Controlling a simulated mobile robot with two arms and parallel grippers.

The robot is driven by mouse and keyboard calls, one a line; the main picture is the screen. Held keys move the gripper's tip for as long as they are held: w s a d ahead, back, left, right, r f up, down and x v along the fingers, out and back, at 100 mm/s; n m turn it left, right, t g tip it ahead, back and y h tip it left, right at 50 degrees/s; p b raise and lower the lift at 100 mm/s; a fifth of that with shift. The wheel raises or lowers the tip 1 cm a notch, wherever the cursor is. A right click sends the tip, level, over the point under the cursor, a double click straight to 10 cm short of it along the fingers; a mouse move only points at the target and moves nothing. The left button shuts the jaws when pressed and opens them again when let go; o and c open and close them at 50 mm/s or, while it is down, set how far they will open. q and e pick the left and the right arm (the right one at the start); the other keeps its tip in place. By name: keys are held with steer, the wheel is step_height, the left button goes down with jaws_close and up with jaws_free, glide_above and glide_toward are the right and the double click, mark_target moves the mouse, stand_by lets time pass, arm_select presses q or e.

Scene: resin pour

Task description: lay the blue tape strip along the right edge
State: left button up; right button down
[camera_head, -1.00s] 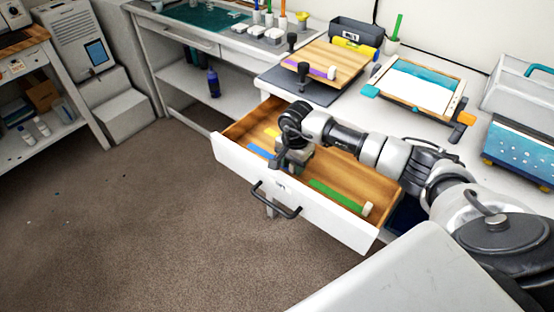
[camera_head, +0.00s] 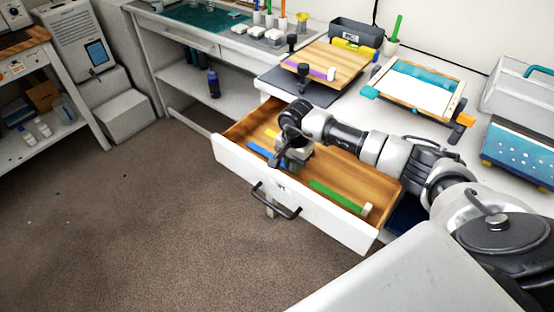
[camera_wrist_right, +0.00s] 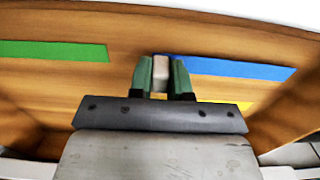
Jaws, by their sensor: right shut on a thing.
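The blue tape strip (camera_head: 262,151) lies in the open wooden-floored drawer (camera_head: 338,228). My right gripper (camera_head: 290,165) is down inside the drawer at the strip's end. In the right wrist view, its green fingertips (camera_wrist_right: 161,73) are shut on the pale block at the end of the blue strip (camera_wrist_right: 235,69), which runs off to the right. The wooden board (camera_head: 338,62) stands on the bench behind, with a purple strip (camera_head: 310,70) along its near edge. My left gripper is not in view.
A green strip (camera_head: 336,196) with a pale end block and a yellow strip (camera_head: 271,133) also lie in the drawer. The drawer's front and side walls surround my gripper. A framed teal-and-white panel (camera_head: 418,86) stands on the bench right of the board.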

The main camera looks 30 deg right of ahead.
steer(key=shift+r+p, duration=0.35)
steer(key=shift+r, duration=0.35)
steer(key=shift+r+p, duration=1.75)
steer(key=shift+r, duration=1.1)
